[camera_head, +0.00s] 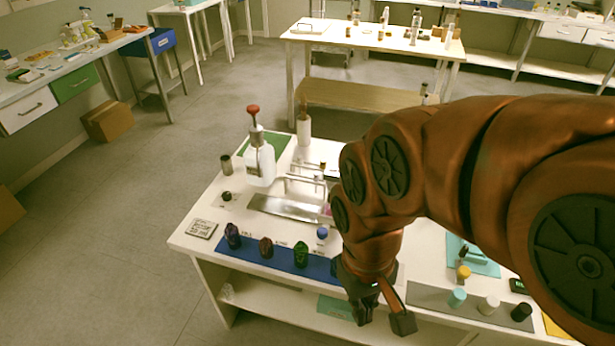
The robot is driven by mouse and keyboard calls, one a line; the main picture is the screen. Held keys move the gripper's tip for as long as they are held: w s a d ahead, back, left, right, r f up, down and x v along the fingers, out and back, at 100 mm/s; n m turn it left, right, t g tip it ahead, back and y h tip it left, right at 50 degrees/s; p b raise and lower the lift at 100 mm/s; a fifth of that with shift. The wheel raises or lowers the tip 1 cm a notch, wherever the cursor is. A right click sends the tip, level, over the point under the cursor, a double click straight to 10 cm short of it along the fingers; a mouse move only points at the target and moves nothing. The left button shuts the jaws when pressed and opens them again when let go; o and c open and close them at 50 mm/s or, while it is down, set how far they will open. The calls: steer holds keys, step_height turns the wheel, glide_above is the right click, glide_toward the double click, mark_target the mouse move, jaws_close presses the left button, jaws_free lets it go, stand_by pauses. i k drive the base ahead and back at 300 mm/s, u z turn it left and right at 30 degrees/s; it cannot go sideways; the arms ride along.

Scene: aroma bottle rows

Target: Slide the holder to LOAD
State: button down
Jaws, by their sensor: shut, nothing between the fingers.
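A long metal plate (284,207) lies on the white table, with a thin metal rail frame (303,181) standing behind it. These look like the holder's track, but I cannot make out the holder itself or a LOAD label. My arm hides the right end of the plate. My gripper (384,308) points down at the table's front edge, right of the blue mat. It is shut and empty, in front of the plate and apart from it.
A white bottle with a red-topped press (260,163) stands behind the plate. Dark, red and green bottles stand on the blue mat (270,257). Several capped bottles stand on the grey mat (433,299). A small sign (201,229) lies at the left edge.

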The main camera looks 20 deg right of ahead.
mark_target(327, 220)
steer(key=z, duration=0.05)
steer(key=k, duration=0.5)
steer(key=u, duration=1.2)
steer(key=i, duration=0.6)
steer(key=z, duration=1.05)
